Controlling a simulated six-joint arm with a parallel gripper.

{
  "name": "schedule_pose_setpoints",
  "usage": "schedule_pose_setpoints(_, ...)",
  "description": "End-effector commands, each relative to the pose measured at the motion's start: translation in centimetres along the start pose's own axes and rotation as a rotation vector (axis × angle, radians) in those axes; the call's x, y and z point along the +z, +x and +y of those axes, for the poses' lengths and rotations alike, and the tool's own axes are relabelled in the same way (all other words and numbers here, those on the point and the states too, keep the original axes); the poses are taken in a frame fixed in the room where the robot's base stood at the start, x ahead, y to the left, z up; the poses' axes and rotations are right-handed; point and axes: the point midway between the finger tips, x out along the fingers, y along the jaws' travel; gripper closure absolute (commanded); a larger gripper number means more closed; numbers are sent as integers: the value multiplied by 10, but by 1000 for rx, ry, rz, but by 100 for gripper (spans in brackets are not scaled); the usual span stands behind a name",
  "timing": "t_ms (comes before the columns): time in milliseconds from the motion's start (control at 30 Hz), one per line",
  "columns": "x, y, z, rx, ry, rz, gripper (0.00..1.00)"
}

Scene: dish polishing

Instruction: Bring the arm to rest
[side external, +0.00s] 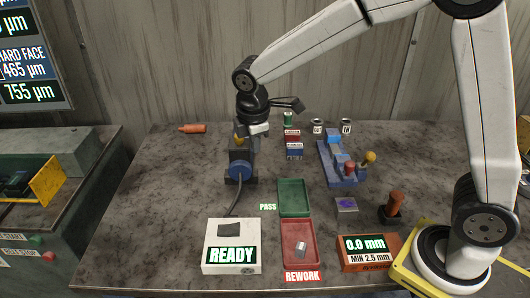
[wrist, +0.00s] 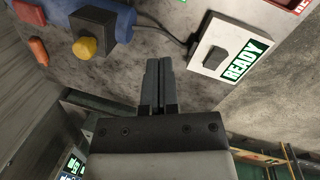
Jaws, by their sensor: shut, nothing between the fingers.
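My arm reaches over the bench (side external: 140,220) from the right in the side view. Its end hangs above the far middle of the bench, by a grey machine with a blue disc (side external: 240,171). My gripper (wrist: 160,64) shows clearly in the wrist view, with its two dark fingers together and nothing between them. In the side view its fingertips are hard to make out. The wrist view also shows a dark block with a yellow knob (wrist: 84,46) to the left of the fingers and the white READY box (wrist: 232,50) to the right.
A green PASS tray (side external: 294,184) is empty. A red REWORK tray (side external: 286,263) holds a small metal piece (side external: 300,249). A blue rack (side external: 343,179), several small cans and a thickness gauge (side external: 368,254) stand to the right. The bench's left side is mostly clear.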

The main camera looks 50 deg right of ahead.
Motion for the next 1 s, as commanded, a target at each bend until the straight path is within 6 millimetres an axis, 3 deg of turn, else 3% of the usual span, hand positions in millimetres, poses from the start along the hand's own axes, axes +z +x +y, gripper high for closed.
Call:
schedule_pose_setpoints(600, 92, 45, -106, -58, 974, 161, 100)
schedule_pose_setpoints(800, 105, 51, -125, -67, 1141, 181, 100)
schedule_pose_setpoints(1000, 108, 52, -129, -69, 1174, 185, 100)
